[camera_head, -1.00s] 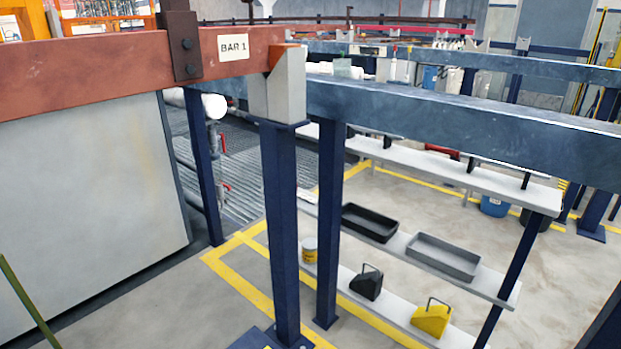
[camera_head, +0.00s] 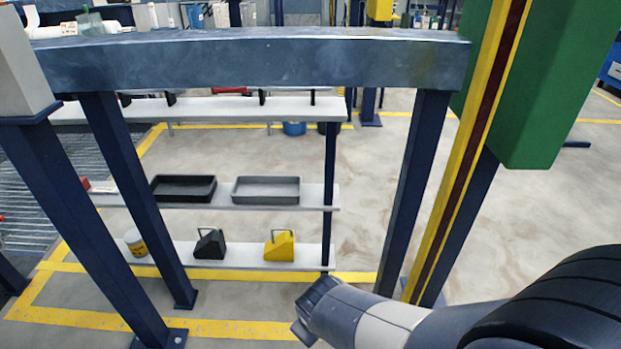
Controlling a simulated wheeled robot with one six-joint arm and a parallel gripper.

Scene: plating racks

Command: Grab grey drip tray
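The grey drip tray (camera_head: 265,197) is a shallow open rectangular tray on the middle shelf, toward its right end. A black tray (camera_head: 183,197) of like shape sits just left of it, a small gap apart. My arm reaches in from the lower right, and its end (camera_head: 305,312) is in front of and below the shelves, well apart from the grey tray.
A blue steel beam (camera_head: 250,62) on posts stands between me and the shelf unit. The lower shelf (camera_head: 330,258) holds a black wedge (camera_head: 210,243), a yellow wedge (camera_head: 279,246) and a yellow-labelled can (camera_head: 136,242). Floor right of the shelves is clear.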

